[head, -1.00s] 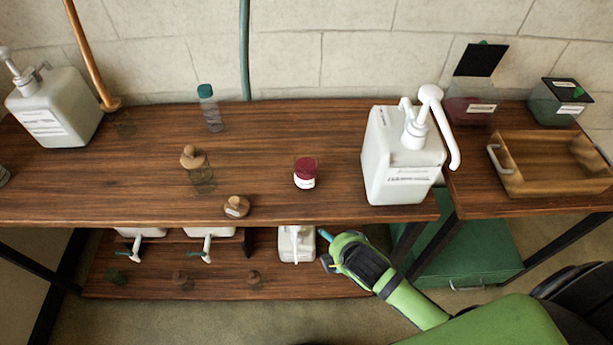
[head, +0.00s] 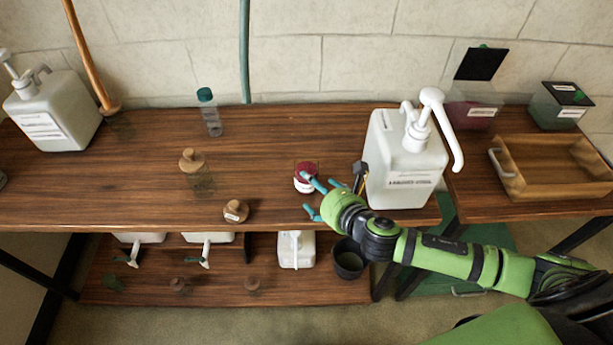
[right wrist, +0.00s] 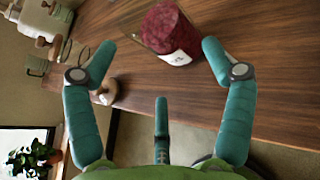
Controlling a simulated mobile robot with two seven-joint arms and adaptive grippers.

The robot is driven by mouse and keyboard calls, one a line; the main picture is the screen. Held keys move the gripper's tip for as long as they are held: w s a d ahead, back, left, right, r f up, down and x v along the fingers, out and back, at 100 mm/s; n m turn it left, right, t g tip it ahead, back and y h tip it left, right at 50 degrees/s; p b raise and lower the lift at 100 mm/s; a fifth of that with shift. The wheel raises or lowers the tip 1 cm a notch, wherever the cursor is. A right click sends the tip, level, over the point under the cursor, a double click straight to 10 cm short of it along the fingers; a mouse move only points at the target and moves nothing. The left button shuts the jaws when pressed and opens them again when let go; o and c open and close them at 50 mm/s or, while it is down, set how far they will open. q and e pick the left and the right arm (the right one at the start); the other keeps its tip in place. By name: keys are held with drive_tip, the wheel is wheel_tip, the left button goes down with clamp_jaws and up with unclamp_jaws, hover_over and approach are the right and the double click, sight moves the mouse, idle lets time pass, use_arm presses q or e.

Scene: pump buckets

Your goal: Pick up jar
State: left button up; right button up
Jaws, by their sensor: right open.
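A small jar with a dark red top and a white label (head: 305,177) stands on the wooden table near its front edge. My left gripper is not in view.
A large white pump bottle (head: 400,165) stands right of the jar, close behind my right arm. A cork-topped jar (head: 236,211) lies to the left, with another (head: 199,178) behind it. A wooden tray (head: 548,182) is far right. The table behind the jar is clear.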

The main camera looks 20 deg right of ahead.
drive_tip(key=shift+w+d+f+n, duration=0.1)
drive_tip(key=shift+w+d+n, duration=0.15)
drive_tip(key=shift+n, duration=0.55)
drive_tip(key=shift+w+a+f+y+b, duration=0.1)
drive_tip(key=shift+w+f+y+b, duration=0.15)
drive_tip(key=shift+y+b, duration=0.1)
drive_tip(key=b+x, duration=0.4)
drive_tip(key=x, duration=0.1)
drive_tip(key=shift+w+a+f, duration=0.1)
drive_tip(key=shift+f, duration=0.05)
drive_tip(key=shift+w+a+f+b, duration=0.15)
drive_tip(key=shift+w+b, duration=0.15)
drive_tip(key=shift+w, duration=0.2)
drive_tip(key=shift+r, duration=0.25)
drive_tip(key=c, duration=1.1)
